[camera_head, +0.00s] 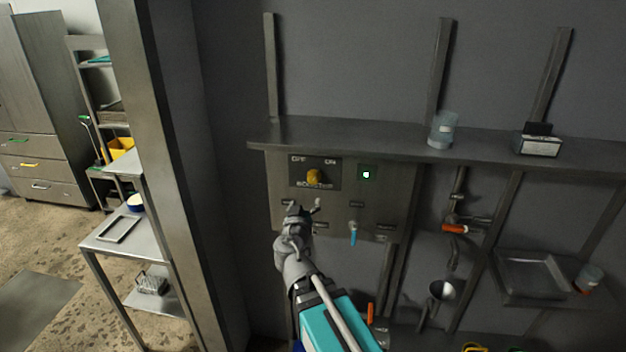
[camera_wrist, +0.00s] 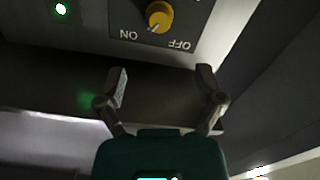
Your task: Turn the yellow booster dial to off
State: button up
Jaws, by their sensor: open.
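The yellow booster dial (camera_head: 314,176) sits on a dark label plate (camera_head: 334,173) on the wall panel, with OFF at upper left and ON at upper right. In the wrist view, which is upside down, the dial (camera_wrist: 159,16) shows a pale pointer mark turned towards the ON side. My gripper (camera_head: 306,206) is just below the plate in the head view. In the wrist view my gripper (camera_wrist: 161,80) has its two fingers wide apart with nothing between them, clear of the dial.
A green light (camera_head: 366,174) glows right of the dial. A shelf (camera_head: 385,138) juts out above the panel, carrying a clear jar (camera_head: 442,130) and a small box (camera_head: 540,140). A blue-handled lever (camera_head: 353,232) hangs below right. A post (camera_head: 160,150) stands at left.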

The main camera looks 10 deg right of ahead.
aim_at(313, 180)
jog(key=x, duration=1.3)
jog(key=shift+w+d, duration=0.1)
jog(key=shift+d, duration=0.05)
jog(key=c, duration=1.1)
jog(key=shift+n, duration=0.4)
jog(key=shift+c, duration=0.2)
jog(key=n, duration=1.1)
jog(key=o, duration=1.1)
jog(key=shift+o, duration=0.2)
